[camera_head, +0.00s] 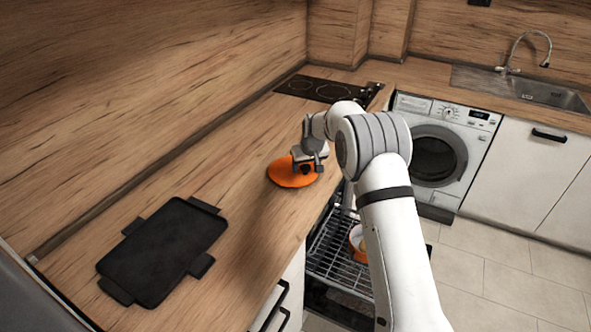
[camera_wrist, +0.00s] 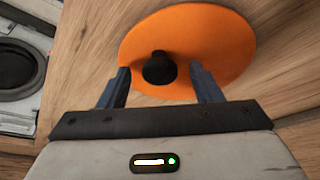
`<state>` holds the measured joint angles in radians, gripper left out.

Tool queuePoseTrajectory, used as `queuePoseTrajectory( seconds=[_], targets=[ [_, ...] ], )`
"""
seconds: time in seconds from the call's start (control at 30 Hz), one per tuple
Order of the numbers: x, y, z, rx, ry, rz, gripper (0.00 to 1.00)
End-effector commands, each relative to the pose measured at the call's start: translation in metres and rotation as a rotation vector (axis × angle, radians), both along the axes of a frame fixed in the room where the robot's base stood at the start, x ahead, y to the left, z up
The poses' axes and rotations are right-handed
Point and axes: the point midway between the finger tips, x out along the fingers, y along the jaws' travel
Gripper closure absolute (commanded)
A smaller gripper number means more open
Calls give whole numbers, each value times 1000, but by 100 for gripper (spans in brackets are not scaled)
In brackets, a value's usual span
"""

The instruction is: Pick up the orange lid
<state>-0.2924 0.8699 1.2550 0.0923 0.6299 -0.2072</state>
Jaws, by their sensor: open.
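The orange lid (camera_head: 283,174) lies flat on the wooden counter, right of the black tray. It is a round disc with a dark knob (camera_wrist: 159,68) at its middle. My gripper (camera_head: 308,166) is over the lid in the head view and partly hides it. In the wrist view my gripper (camera_wrist: 160,82) is open, with one finger on each side of the knob and a gap between. I cannot tell how high the fingertips are above the lid.
A black tray (camera_head: 162,250) with side handles lies on the counter at left. A black hob (camera_head: 322,88) is behind the lid. Below the counter, an open dishwasher rack (camera_head: 336,262) holds an orange pot (camera_head: 357,238). A washing machine (camera_head: 440,150) stands at right.

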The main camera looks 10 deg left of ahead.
Motion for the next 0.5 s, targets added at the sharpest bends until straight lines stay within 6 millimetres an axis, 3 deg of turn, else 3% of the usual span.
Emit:
queuePoseTrajectory(
  seconds=[0.3,0.5],
  targets=[
    [2,2,-6,0,-1,1,41],
    [2,2,-5,0,0,1,58]
  ],
)
